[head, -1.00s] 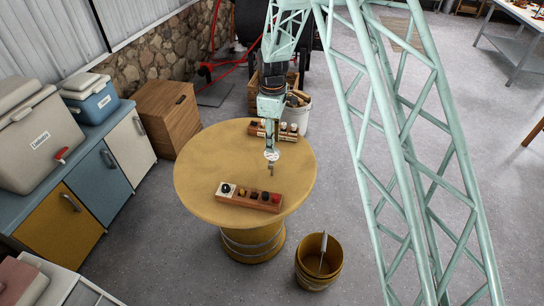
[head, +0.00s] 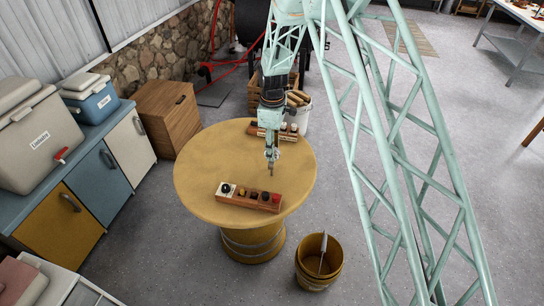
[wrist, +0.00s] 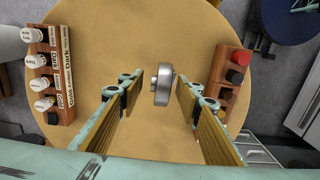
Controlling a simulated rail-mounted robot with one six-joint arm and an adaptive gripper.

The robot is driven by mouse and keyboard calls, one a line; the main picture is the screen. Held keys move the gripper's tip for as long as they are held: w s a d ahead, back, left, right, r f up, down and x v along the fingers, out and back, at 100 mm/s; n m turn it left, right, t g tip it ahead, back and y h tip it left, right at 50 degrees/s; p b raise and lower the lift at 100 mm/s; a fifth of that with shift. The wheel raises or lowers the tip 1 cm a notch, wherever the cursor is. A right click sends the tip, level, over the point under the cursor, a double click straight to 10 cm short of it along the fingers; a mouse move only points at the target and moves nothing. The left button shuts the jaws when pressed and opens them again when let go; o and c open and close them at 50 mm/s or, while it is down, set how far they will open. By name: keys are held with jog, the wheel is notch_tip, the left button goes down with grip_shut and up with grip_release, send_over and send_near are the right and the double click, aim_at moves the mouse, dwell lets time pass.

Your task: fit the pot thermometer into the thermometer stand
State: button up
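The pot thermometer, with a round metal dial (wrist: 164,84) and a thin stem (head: 271,171), stands roughly upright over the round table. My gripper (wrist: 157,85) is open around the dial, one finger on each side. A gap shows at the left finger; the right finger is very close to the dial. In the head view my gripper (head: 271,154) partly covers the dial, and the stem shows below it. The stem's lower end is hidden in the wrist view. A white block with a dark round centre (head: 226,189) sits at the left end of the front wooden rack; I cannot tell whether it is the thermometer stand.
The front rack (head: 249,201) also carries dark, brown and red pieces. A second rack (wrist: 66,92) with white-topped jars stands at the table's back. The round table (head: 203,168) is clear on its left. A yellow bucket (head: 312,270) stands on the floor in front.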

jog(key=c, duration=1)
jog(key=shift+r, duration=0.15)
jog(key=shift+r, duration=4.9)
jog(key=s+d+f+m+b, duration=0.1)
jog(key=s+d+f+m, duration=0.2)
jog(key=d, duration=0.4)
jog(key=s+d+f+m+b, duration=0.2)
jog(key=s+d+f+m, duration=0.2)
jog(key=d+m, duration=0.3)
jog(key=s+d+f+m+b, duration=0.1)
jog(key=s+d+f+m, duration=0.3)
jog(key=d, duration=0.5)
jog(key=shift+s+m+b, duration=0.35)
jog(key=shift+s+m, duration=0.3)
jog(key=shift+m, duration=0.15)
